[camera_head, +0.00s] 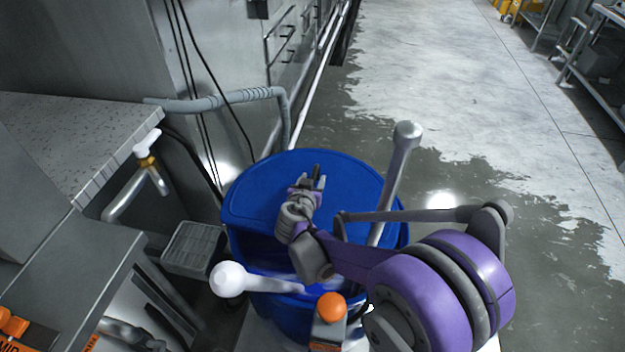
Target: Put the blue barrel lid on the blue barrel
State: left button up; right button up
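The blue barrel (238,248) stands upright on the floor in the centre. A flat blue lid (258,195) covers the far part of its top, and a darker opening shows at the near side. I cannot tell whether the lid rests on the rim or is held just above it. My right gripper (314,180) is over the lid, with its fingers pointing to the far side around a small dark piece. Whether the fingers grip that piece is unclear. My purple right arm hides the barrel's near right part. My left gripper is not in view.
A white-knobbed lever (228,279), an orange-knobbed lever (330,308) and a grey metal post (398,170) stand close around the barrel. A grey counter (70,140) and a basket (195,247) are at left. The wet floor (440,100) beyond is clear.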

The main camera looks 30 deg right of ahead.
jog(key=v, duration=1.2)
jog(key=shift+p, duration=0.35)
